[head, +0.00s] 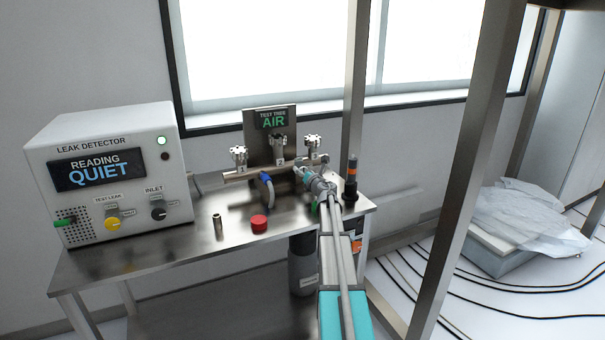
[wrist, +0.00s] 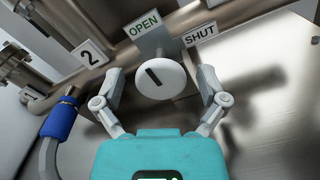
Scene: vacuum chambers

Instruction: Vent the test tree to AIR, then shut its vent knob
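The test tree sign (head: 273,119) in the head view reads AIR in green. The steel test tree (head: 240,173) stands at the back of the bench with several valves on top. In the wrist view a round pale knob (wrist: 165,79) has a short black mark slanting up and left. An OPEN label (wrist: 142,26) is above it and a SHUT label (wrist: 200,34) is to its upper right. My gripper (wrist: 160,78) is open around the knob, one finger on each side, with gaps visible. In the head view my gripper (head: 310,180) is at the tree's right end.
The leak detector (head: 110,170) at the left reads QUIET. A red cap (head: 259,223) and a small metal cylinder (head: 217,226) stand on the bench front. A blue-collared hose (wrist: 55,130) is left of my gripper in the wrist view. A steel post (head: 470,170) rises at the right.

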